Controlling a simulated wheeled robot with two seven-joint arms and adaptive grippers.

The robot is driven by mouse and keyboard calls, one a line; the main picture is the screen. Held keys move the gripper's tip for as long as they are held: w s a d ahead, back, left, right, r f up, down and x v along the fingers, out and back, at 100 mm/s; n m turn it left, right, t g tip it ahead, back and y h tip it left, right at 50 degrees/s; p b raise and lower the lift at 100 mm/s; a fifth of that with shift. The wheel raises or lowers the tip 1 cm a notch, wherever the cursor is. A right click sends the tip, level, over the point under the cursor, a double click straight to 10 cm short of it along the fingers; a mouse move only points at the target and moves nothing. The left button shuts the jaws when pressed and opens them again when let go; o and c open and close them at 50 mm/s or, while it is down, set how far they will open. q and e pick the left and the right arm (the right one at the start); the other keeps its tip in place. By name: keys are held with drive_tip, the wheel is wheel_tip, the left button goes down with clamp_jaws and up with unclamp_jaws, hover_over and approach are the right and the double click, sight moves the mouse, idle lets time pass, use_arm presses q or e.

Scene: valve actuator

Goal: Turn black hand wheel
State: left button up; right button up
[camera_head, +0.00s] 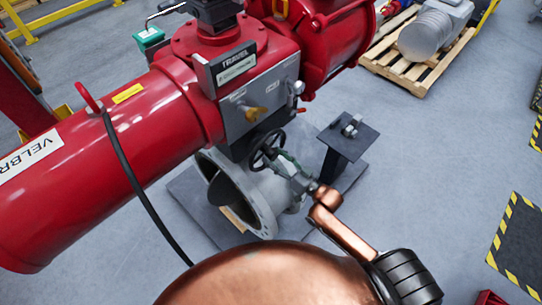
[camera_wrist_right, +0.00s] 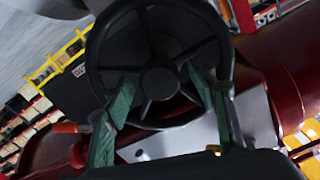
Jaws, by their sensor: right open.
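The black hand wheel (camera_head: 264,148) is on the red and grey valve actuator, below the grey block, in the head view. In the right wrist view the wheel (camera_wrist_right: 160,84) faces me with its hub and spokes near the middle. My right gripper (camera_head: 283,164) is just to the right of the wheel. In the right wrist view its two green fingers (camera_wrist_right: 160,92) are spread apart, one on each side of the hub, overlapping the lower part of the wheel. I cannot tell whether they touch the rim or spokes. My left gripper is not in view.
The red actuator cylinder (camera_head: 110,150) extends left, with a black hose (camera_head: 133,185) hanging in front. A grey flanged valve body (camera_head: 245,196) is below the wheel. A black post with a flat top (camera_head: 347,140) stands to its right.

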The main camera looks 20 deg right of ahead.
drive_tip(key=v, duration=1)
drive_tip(key=shift+s, duration=0.25)
